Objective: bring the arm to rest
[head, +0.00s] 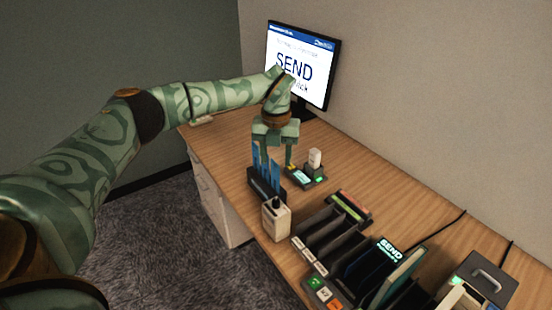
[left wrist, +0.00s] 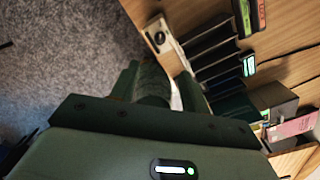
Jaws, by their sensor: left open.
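My left arm, green with a leaf pattern, reaches in from the left in the head view. Its gripper (head: 274,152) points down above the wooden desk (head: 232,147), close to a dark holder (head: 267,187) with upright blue cards. The fingers are apart, and I see nothing held between them. In the left wrist view the gripper (left wrist: 158,90) also shows its two fingers spread, with part of my own body and the carpet beyond. Whether a finger touches the blue cards cannot be told. My right gripper is in neither view.
A monitor (head: 302,62) reading SEND stands at the back. A small device (head: 306,177) and a white container (head: 276,220) are near the gripper. A black slotted sorter (head: 330,237) and a grey handled box (head: 484,281) lie to the right. Carpet is open at left.

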